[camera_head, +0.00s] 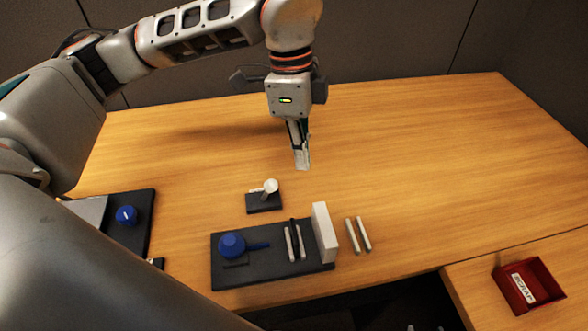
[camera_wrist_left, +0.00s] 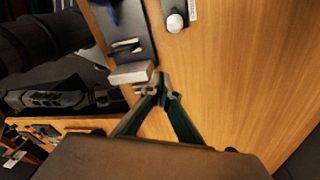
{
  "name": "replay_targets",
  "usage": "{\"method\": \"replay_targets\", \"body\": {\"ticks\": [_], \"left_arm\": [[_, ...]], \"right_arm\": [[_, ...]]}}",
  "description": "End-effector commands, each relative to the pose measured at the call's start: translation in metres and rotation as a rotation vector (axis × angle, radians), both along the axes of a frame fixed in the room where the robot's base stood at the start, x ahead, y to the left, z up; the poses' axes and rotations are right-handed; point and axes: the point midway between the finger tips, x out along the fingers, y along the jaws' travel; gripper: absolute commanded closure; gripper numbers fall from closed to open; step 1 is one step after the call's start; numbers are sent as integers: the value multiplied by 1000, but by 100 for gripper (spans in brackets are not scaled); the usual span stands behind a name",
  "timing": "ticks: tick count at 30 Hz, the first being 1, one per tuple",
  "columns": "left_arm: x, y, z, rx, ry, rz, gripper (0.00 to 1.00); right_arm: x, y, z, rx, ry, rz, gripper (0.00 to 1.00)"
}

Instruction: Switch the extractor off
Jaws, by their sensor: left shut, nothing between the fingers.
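A small dark switch box (camera_head: 262,204) stands on the wooden table, with a pale round-headed lever (camera_head: 270,186) rising from it and tilted to the right. A small white label lies beside the lever, too small to read, so I cannot confirm it is the extractor's. The lever's round head (camera_wrist_left: 175,22) also shows at the top of the left wrist view. My left gripper (camera_head: 302,166) points down above the table, behind and right of the switch box, apart from it. Its fingers (camera_wrist_left: 160,88) are shut and empty. My right gripper is not in view.
A blue knob (camera_head: 127,215) is at left, a red labelled bin (camera_head: 528,286) at right. The table behind is clear.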

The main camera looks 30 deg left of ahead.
Motion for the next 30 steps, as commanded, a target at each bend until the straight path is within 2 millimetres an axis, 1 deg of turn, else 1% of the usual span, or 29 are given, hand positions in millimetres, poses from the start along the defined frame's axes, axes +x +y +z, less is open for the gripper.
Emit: {"method": "replay_targets", "body": {"ticks": [1,5,14,17,20,23,30], "left_arm": [[3,6,2,22,-8,29,100],[6,13,5,48,-17,69,100],[6,14,5,51,-17,72,100],[6,13,2,50,-16,72,100],[5,12,-7,51,-13,72,100],[3,10,-22,51,-13,70,100],[0,5,-69,50,-10,69,100]], "right_arm": [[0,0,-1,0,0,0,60],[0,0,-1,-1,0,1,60],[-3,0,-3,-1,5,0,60],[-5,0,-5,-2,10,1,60],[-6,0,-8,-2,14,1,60],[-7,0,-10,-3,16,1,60],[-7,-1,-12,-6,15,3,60]]}}
